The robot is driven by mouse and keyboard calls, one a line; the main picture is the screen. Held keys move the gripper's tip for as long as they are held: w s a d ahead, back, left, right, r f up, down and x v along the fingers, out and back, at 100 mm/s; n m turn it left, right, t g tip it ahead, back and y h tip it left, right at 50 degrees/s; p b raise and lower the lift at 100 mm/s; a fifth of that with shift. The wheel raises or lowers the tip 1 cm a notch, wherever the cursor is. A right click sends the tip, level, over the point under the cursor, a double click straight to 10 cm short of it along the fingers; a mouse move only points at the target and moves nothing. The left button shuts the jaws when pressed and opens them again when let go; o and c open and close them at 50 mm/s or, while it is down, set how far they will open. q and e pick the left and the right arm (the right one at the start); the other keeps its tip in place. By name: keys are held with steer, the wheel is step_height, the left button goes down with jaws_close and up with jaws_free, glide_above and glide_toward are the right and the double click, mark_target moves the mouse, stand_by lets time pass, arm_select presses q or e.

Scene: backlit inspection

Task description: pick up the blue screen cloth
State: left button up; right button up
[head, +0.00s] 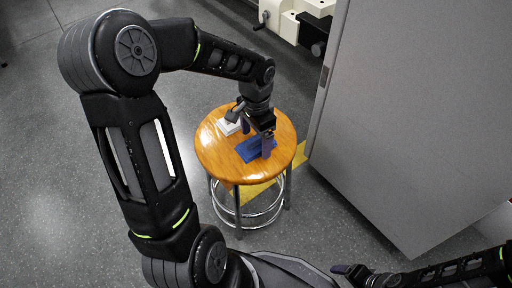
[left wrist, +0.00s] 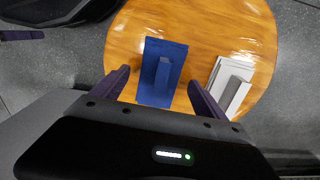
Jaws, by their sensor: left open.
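The blue screen cloth (head: 246,153) lies on the round wooden stool top (head: 215,155). In the left wrist view the cloth (left wrist: 152,92) is a dark blue rectangle with a raised ridge along its middle. My left gripper (head: 266,147) is over the cloth, pointing down at it. In the left wrist view its open fingers (left wrist: 158,80) stand on either side of the cloth, with nothing held between them. In the head view the gripper hides part of the cloth. My right gripper (head: 350,271) is low at the right, away from the stool; its opening is unclear.
A white folded item (left wrist: 233,83) with a similar ridge lies on the stool to the right of the cloth; it also shows in the head view (head: 227,127). A large grey panel (head: 410,120) stands close to the stool's right. Floor at left is clear.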

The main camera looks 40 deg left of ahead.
arm_select(q)
steer(key=shift+f, duration=0.5)
steer(key=shift+c, duration=0.4)
steer(key=c, duration=1.3)
